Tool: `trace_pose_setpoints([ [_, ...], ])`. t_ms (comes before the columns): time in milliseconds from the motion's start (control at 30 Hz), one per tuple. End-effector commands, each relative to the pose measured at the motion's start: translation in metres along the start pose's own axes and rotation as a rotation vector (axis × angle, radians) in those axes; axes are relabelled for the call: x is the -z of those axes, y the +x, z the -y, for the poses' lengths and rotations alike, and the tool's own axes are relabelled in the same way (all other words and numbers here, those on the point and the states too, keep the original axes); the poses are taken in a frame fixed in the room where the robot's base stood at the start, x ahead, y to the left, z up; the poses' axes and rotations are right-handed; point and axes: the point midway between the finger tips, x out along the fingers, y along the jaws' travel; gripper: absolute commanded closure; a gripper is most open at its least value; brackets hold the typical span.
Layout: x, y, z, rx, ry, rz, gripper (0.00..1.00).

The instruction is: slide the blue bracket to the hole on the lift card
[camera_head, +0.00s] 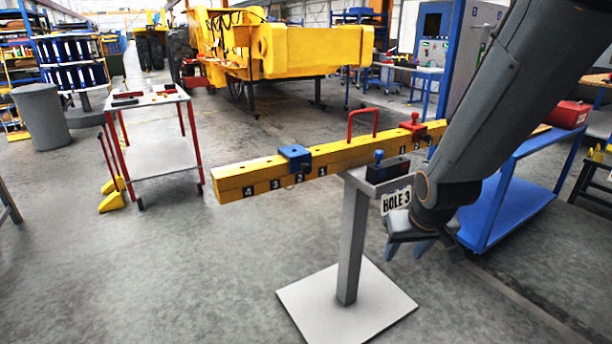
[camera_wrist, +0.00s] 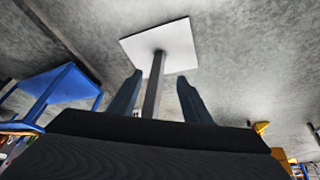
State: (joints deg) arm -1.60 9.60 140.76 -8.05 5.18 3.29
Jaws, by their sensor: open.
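The blue bracket (camera_head: 295,156) sits around the yellow beam (camera_head: 345,154), on its left half, above the hole marked 2. The holes on that side are numbered 4, 3, 2, 1 from the left end inward. The lift card (camera_head: 396,200) reads "HOLE 3" and hangs by the post top. My gripper (camera_head: 408,250) points down, open and empty, right of the stand and below the beam, well apart from the bracket. In the wrist view my gripper (camera_wrist: 157,92) has its fingers spread, with the stand's post showing between them; the bracket is not in that view.
A red handle (camera_head: 363,122) rises from the beam's middle, and a red bracket (camera_head: 412,125) sits on its right half. The post (camera_head: 354,240) stands on a pale base plate (camera_head: 330,312). A blue cart (camera_head: 510,205) is close behind my arm. Floor left of the stand is clear.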

Motion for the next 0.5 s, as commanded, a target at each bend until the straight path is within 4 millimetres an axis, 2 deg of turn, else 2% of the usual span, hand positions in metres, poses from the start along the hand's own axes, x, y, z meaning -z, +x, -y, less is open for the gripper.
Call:
trace_pose_setpoints([
  [33, 0.027, 0.021, 0.006, 0.012, -0.029, -0.087, 0.56],
  [100, 0.067, 0.038, 0.016, 0.031, -0.068, -0.221, 0.56],
  [167, 0.099, 0.05, 0.028, 0.057, -0.099, -0.334, 0.56],
  [200, 0.119, 0.056, 0.037, 0.079, -0.119, -0.41, 0.56],
  [300, 0.163, 0.066, 0.064, 0.149, -0.164, -0.595, 0.56],
  [400, 0.197, 0.068, 0.092, 0.232, -0.201, -0.767, 0.56],
  [500, 0.218, 0.065, 0.117, 0.315, -0.223, -0.911, 0.56],
])
